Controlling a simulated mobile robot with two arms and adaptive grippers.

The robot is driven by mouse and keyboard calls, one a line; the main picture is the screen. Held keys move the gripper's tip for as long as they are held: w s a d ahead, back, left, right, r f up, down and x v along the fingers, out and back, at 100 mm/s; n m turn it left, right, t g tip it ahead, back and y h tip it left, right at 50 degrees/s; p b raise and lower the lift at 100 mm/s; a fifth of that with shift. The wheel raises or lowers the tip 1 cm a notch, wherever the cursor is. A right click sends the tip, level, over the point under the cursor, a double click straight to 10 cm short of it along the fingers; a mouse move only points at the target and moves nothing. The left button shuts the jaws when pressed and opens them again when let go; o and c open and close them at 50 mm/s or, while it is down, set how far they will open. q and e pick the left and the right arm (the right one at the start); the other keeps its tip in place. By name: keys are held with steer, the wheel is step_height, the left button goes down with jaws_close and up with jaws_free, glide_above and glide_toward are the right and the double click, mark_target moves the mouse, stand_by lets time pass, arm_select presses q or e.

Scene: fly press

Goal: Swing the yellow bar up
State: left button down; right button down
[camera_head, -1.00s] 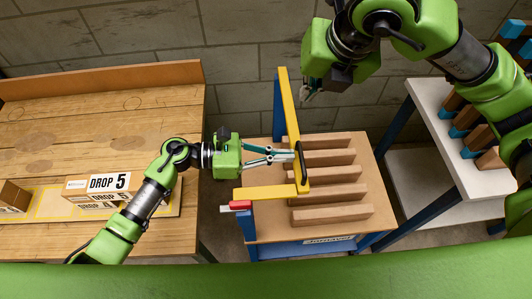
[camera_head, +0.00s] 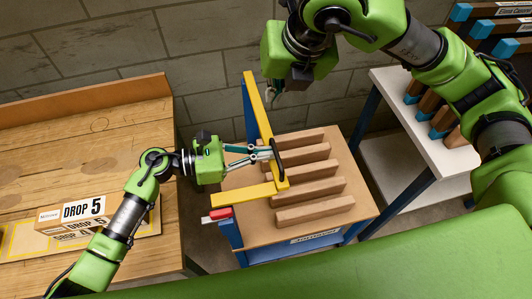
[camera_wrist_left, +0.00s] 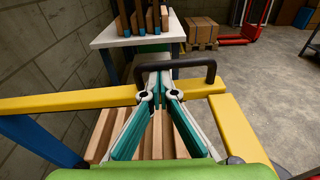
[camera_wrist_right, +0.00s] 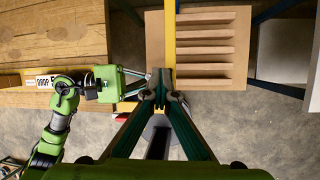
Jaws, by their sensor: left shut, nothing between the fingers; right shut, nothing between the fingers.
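The yellow bar (camera_head: 262,120) is an L-shaped frame over the blue bench, with a black handle (camera_head: 279,155) at its corner end. In the left wrist view the bar (camera_wrist_left: 90,100) runs across, and the handle (camera_wrist_left: 190,64) arches just beyond my fingertips. My left gripper (camera_head: 268,150) is shut and empty beside the handle; whether it touches is unclear. My right gripper (camera_head: 273,97) is shut and empty, above and right of the bar's far end. It also shows in the right wrist view (camera_wrist_right: 161,97), overlapping the bar (camera_wrist_right: 170,40).
Several wooden blocks (camera_head: 312,188) lie in rows on the bench. A red catch (camera_head: 217,214) sits at its front left corner. A wooden table (camera_head: 95,140) with a DROP 5 box (camera_head: 75,210) stands left, a white shelf (camera_head: 400,115) right, a grey block wall (camera_head: 215,50) behind.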

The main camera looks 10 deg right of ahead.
steer(key=c, duration=2.2)
jaws_free()
steer(key=shift+o, duration=0.2)
steer(key=shift+r, duration=0.1)
